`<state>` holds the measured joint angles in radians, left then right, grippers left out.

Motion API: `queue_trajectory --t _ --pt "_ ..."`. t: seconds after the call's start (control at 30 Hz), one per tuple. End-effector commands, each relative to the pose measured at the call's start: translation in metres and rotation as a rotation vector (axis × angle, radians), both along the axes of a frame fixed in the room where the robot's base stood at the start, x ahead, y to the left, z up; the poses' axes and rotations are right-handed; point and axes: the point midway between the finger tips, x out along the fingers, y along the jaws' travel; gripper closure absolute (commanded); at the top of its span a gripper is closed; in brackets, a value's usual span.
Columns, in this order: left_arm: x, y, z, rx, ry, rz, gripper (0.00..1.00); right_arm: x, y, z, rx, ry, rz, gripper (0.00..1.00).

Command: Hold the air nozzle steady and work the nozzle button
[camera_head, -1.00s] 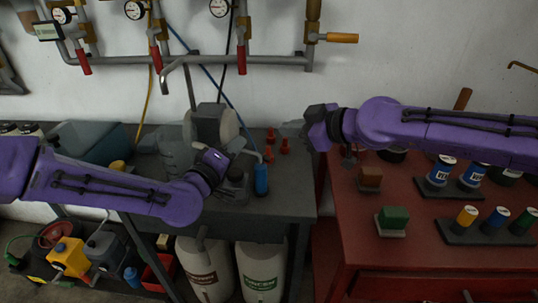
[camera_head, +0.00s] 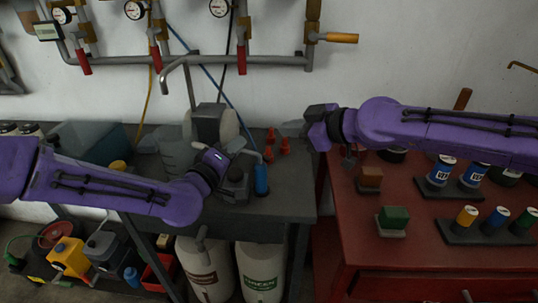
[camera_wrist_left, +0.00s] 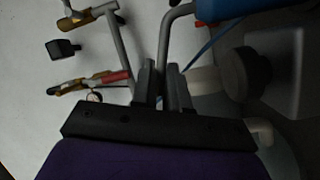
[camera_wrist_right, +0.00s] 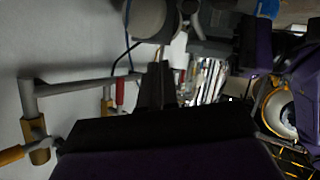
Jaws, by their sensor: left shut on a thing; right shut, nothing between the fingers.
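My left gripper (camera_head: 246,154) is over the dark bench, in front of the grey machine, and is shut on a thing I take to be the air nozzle. In the left wrist view its fingers (camera_wrist_left: 163,85) are close together and a grey pipe shows behind them. The nozzle is too small and dark to make out, and its button cannot be seen.
A blue cylinder (camera_head: 261,181) stands on the dark bench (camera_head: 275,205) just right of my left gripper. The grey machine (camera_head: 212,125) stands behind. Pipes with red handles (camera_head: 84,62) run along the wall above. A red cabinet (camera_head: 370,240) with cans and blocks lies right.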

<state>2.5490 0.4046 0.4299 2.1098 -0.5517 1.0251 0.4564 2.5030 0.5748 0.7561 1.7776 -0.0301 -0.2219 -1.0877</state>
Motion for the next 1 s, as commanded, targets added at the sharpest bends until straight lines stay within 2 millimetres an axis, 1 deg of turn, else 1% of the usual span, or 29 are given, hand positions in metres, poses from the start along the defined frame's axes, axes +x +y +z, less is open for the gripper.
queue_trajectory --t 0.1,0.2,0.3,0.57,0.67,0.77,1.0 --pt "0.000 0.000 0.000 0.000 0.000 0.000 1.00 0.000 -0.001 0.002 0.001 -0.001 -0.001 1.00" --pt "0.000 0.000 0.000 0.000 0.000 0.000 1.00 0.002 -0.010 0.020 0.005 -0.003 -0.002 1.00" --pt "0.000 0.000 0.000 0.000 0.001 0.000 1.00 0.002 -0.018 0.032 0.002 0.002 -0.001 1.00" --pt "0.000 0.000 0.000 0.000 0.000 0.000 1.00 0.002 -0.019 0.033 0.000 0.006 0.000 1.00" --pt "0.000 0.000 0.000 0.000 0.000 0.000 1.00 0.001 -0.018 0.031 0.000 0.006 0.000 1.00" --pt "0.000 0.000 0.000 0.000 0.000 0.000 1.00 0.001 -0.014 0.024 -0.001 0.008 0.001 1.00" --pt "0.000 0.000 0.000 0.000 0.000 0.000 1.00 0.000 0.003 -0.005 -0.002 0.008 0.002 1.00"
